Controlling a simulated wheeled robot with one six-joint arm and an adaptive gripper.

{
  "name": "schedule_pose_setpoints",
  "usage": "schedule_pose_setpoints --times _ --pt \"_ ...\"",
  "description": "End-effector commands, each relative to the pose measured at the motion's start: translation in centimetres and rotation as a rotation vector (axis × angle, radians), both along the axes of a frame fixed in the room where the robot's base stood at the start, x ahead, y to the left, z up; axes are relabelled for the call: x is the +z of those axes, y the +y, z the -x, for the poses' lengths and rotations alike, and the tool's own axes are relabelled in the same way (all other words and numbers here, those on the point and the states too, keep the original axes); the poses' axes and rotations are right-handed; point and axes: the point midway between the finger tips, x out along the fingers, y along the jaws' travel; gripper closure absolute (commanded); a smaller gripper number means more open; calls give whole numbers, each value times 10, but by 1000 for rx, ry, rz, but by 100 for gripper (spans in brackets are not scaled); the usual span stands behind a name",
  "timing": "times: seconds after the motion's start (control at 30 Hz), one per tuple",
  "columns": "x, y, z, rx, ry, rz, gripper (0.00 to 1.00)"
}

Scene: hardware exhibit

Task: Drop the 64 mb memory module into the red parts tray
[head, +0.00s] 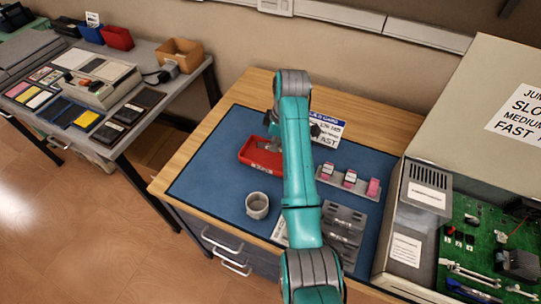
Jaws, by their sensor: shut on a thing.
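The red parts tray (247,152) lies on the blue mat, left of my arm, with a white label on its front. My gripper (274,146) is at the tray's right side, mostly hidden behind my teal arm. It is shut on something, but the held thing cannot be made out.
A grey cup (257,205) stands in front of the tray. Dark grey slotted blocks (343,222) lie right of my arm. A sign (327,130) stands behind. An open computer case (425,195) bounds the right side. The blue mat (205,180) is clear at left.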

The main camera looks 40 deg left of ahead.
Motion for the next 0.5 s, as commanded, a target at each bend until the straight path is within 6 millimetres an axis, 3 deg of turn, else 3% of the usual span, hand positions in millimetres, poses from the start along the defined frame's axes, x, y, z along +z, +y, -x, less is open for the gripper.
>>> schedule_pose_setpoints --times 0.37,0.4,0.5 --pt "-7 -2 1 2 -2 -2 100" --pt "-7 -2 1 2 -2 -2 83" --pt "-7 -2 1 2 -1 -1 63"
